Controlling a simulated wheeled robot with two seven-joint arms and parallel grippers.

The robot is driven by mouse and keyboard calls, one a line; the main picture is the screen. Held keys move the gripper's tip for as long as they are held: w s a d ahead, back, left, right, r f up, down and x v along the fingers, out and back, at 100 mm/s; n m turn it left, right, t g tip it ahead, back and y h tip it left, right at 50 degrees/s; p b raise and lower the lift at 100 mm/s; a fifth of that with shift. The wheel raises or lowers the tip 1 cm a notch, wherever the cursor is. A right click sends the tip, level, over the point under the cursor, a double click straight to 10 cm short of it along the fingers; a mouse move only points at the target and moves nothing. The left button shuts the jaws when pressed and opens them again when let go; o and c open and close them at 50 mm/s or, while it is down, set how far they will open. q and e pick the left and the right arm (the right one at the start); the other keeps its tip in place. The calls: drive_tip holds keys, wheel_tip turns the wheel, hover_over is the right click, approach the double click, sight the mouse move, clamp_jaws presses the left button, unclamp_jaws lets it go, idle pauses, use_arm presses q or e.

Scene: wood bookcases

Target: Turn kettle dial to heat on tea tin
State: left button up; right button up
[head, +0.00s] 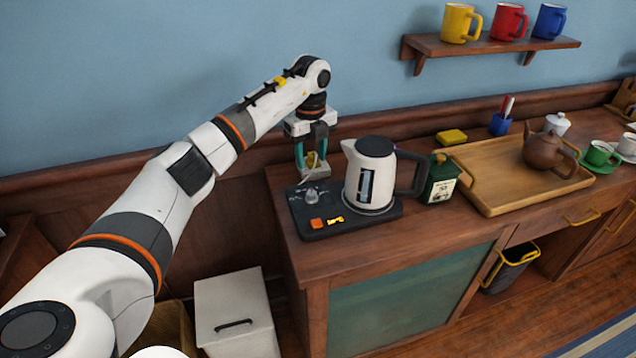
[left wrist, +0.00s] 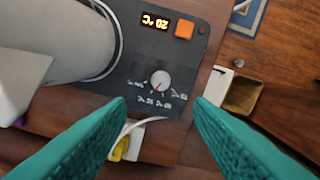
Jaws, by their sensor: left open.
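The white kettle (head: 370,175) with a black lid and handle stands on its black base (head: 350,224). On the base are a grey dial (head: 311,195), an orange button (head: 317,224) and a lit display (head: 336,219). In the left wrist view, the dial (left wrist: 161,80) has a red pointer mark and temperature labels around it, too small to read surely. The display (left wrist: 155,22) reads 20 °C, upside down. The green tea tin (head: 440,180) stands right of the kettle; its label is not legible. My left gripper (head: 312,168) is open, above and behind the dial, apart from it.
A wooden tray (head: 480,203) with a brown teapot (head: 550,152) lies right of the tin. A yellow sponge-like block (head: 451,137) sits behind. Mugs stand on a wall shelf (head: 490,46). A white bin (head: 235,310) stands below left.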

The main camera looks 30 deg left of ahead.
use_arm(q)
hover_over(312, 193)
drive_tip(key=f, duration=0.5)
drive_tip(key=shift+s+p, duration=0.2)
drive_tip(key=shift+p, duration=0.2)
drive_tip(key=f, duration=0.4)
drive_tip(key=shift+w+f, duration=0.15)
drive_tip(key=shift+w, duration=0.05)
drive_tip(key=shift+f+p, duration=0.3)
drive_tip(key=shift+f, duration=0.55)
drive_tip(key=c, duration=1)
use_arm(e)
drive_tip(key=s, duration=0.1)
drive_tip(key=s+r, duration=0.1)
drive_tip(key=s, duration=0.1)
drive_tip(key=shift+r, duration=0.25)
